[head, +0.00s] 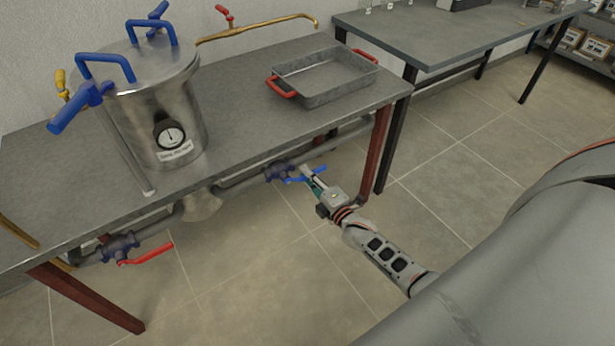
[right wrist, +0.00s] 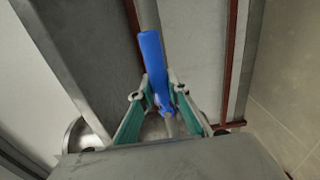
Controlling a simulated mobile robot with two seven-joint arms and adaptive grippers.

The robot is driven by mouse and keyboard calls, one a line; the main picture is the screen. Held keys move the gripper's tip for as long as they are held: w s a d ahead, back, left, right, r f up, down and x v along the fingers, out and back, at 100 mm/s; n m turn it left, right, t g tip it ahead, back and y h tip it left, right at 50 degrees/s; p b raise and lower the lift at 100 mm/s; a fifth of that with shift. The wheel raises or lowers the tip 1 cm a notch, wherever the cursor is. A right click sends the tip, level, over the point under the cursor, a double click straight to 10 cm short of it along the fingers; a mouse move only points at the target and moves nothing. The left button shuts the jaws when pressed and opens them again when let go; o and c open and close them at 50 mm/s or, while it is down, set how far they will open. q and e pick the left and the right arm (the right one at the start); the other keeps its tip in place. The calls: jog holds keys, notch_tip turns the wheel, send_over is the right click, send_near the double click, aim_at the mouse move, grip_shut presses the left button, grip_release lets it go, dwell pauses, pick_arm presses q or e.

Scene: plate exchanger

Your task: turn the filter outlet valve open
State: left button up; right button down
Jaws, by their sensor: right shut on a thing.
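A valve (head: 279,171) with a dark blue body and a blue lever handle (head: 308,178) sits on the grey pipe below the table's front edge. My right gripper (head: 310,176) is at this handle, its arm coming in from the lower right. In the right wrist view the blue handle (right wrist: 151,58) runs up between the two green-padded fingers of the gripper (right wrist: 159,93), which is shut on it. The pipe shows behind the handle. Neither view shows a readable label on this valve. My left gripper is out of view.
A second valve (head: 119,248) with a red handle (head: 147,254) is on the pipe at lower left. The steel vessel (head: 160,110) and a red-handled tray (head: 325,80) stand on the table (head: 235,125). A dark red table leg (head: 376,145) is close beside my right gripper.

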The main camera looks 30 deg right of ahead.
jog(key=shift+r, duration=0.1)
jog(key=c, duration=2.1)
grip_release()
jog(key=shift+c, duration=0.2)
jog(key=shift+o, duration=1.2)
jog(key=shift+s, duration=0.4)
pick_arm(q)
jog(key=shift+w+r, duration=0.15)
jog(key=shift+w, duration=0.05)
pick_arm(e)
jog(key=s, duration=1.1)
jog(key=shift+d, duration=0.25)
